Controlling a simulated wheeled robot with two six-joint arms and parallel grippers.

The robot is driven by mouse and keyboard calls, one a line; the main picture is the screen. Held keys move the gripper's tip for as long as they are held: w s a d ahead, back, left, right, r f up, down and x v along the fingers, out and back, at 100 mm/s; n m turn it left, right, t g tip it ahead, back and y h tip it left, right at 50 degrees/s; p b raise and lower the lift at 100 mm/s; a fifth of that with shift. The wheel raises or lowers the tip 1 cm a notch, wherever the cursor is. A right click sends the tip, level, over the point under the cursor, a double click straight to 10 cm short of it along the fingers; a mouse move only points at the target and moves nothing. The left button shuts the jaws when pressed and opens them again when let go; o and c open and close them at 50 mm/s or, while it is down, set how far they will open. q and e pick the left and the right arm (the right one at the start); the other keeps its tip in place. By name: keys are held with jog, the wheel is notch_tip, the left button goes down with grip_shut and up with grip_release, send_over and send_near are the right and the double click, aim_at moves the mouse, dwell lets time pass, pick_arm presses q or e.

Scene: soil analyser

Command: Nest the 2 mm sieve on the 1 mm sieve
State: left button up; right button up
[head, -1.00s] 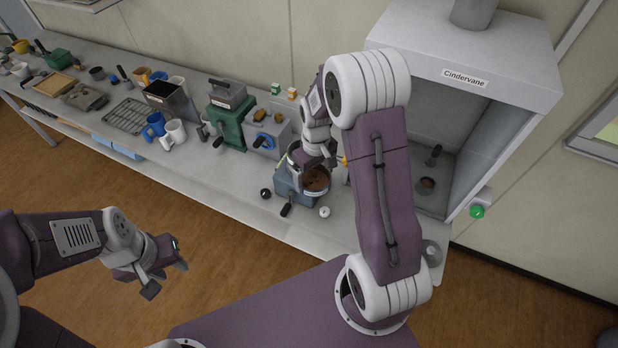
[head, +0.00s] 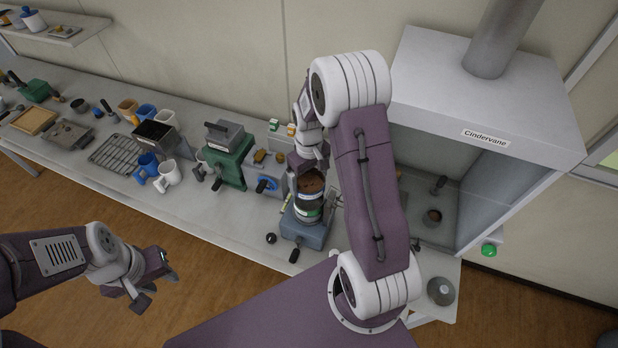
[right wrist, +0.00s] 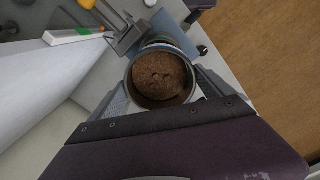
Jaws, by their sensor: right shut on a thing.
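My right gripper (right wrist: 160,85) is shut on a round grey sieve (right wrist: 134,92) with brown soil in it; its fingers lie on both sides of the rim. In the head view this soil-filled sieve (head: 311,184) stands upright in line over banded sieves (head: 309,207) on a blue-grey shaker base (head: 306,232). I cannot tell whether it is seated on the sieve below or slightly above it. The size labels are too small to read, and my right arm partly hides the stack. My left gripper (head: 152,283) is open and empty, off the front of the bench.
A green-and-grey machine (head: 230,155) and a grey box with a blue knob (head: 268,172) stand left of the shaker. Mugs (head: 168,176) and a wire rack (head: 113,155) are further left. A fume hood (head: 490,100) stands to the right.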

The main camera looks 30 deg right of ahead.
aim_at(310, 187)
jog(key=shift+w, duration=0.3)
jog(key=shift+s+r, duration=0.4)
jog(key=shift+s, duration=0.45)
jog(key=f+b, duration=0.1)
jog(key=w+f+b, duration=0.1)
jog(key=f, duration=0.1)
jog(key=shift+f, duration=0.3)
jog(key=shift+f+b, duration=0.4)
jog(key=shift+s+f, duration=0.1)
jog(key=shift+f, duration=0.05)
pick_arm(q)
jog(key=shift+s+f, duration=0.2)
jog(key=shift+f, duration=0.45)
jog(key=shift+s+f, duration=0.15)
jog(key=shift+f, duration=0.45)
pick_arm(e)
jog(key=shift+s, duration=0.15)
pick_arm(q)
jog(key=shift+w, duration=0.15)
